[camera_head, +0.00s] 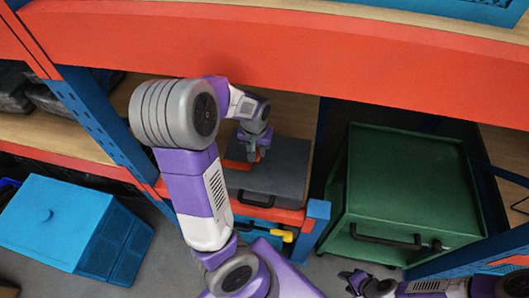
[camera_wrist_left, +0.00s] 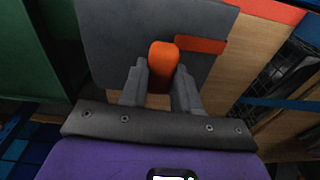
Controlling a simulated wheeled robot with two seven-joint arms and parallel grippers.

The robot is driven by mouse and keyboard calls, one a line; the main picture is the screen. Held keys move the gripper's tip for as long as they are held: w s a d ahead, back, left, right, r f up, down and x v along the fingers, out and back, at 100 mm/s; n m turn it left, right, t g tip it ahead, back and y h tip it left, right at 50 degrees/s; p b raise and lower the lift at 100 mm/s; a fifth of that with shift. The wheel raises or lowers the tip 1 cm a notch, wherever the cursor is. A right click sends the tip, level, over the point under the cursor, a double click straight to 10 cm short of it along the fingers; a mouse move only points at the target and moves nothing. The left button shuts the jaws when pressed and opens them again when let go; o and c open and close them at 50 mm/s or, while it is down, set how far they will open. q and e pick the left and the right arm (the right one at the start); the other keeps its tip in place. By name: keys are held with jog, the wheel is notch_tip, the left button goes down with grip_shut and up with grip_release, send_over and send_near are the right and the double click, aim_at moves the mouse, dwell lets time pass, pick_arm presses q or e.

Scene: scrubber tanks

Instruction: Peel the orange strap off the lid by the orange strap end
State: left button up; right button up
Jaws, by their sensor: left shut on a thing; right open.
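The grey lid (camera_head: 278,165) with a black handle at its front lies on the wooden shelf; it also shows in the left wrist view (camera_wrist_left: 115,40). My left gripper (camera_head: 255,153) is over the lid's left part, its fingers shut on the orange strap end (camera_wrist_left: 163,60). A flat piece of the orange strap (camera_head: 236,165) lies at the lid's left side, and shows beside the strap end in the left wrist view (camera_wrist_left: 203,46). The fingers partly hide how the pieces join. My right gripper (camera_head: 354,281) is open and empty, low at the bottom right.
A green cabinet (camera_head: 405,180) with a black handle stands right of the lid. A red shelf beam (camera_head: 260,50) crosses above my left arm. A blue box (camera_head: 60,225) is on the floor at left. A blue post (camera_head: 314,225) stands at the shelf's front right.

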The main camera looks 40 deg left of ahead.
pick_arm(q)
jog(key=shift+w+a+r+n, duration=0.25)
jog(key=shift+a+r, duration=0.25)
jog(key=shift+a, duration=0.15)
jog(key=shift+w+a+r+n, duration=0.2)
jog(key=shift+a+r, duration=0.25)
jog(key=shift+a, duration=0.15)
pick_arm(e)
jog(key=shift+r, duration=0.15)
pick_arm(q)
jog(key=s+a+r, duration=0.1)
jog(key=s+a, duration=0.2)
jog(key=a, duration=0.3)
jog(key=shift+s+r, duration=0.3)
jog(key=shift+r, duration=0.05)
pick_arm(e)
jog(key=shift+a, duration=0.1)
pick_arm(q)
jog(key=shift+a, duration=0.1)
jog(key=s+a+b, duration=0.3)
jog(key=a, duration=0.4)
jog(key=shift+s+f+t, duration=0.3)
jog(key=shift+f, duration=0.05)
pick_arm(e)
jog(key=x, duration=0.3)
jog(key=shift+a, duration=0.1)
jog(key=shift+s, duration=0.1)
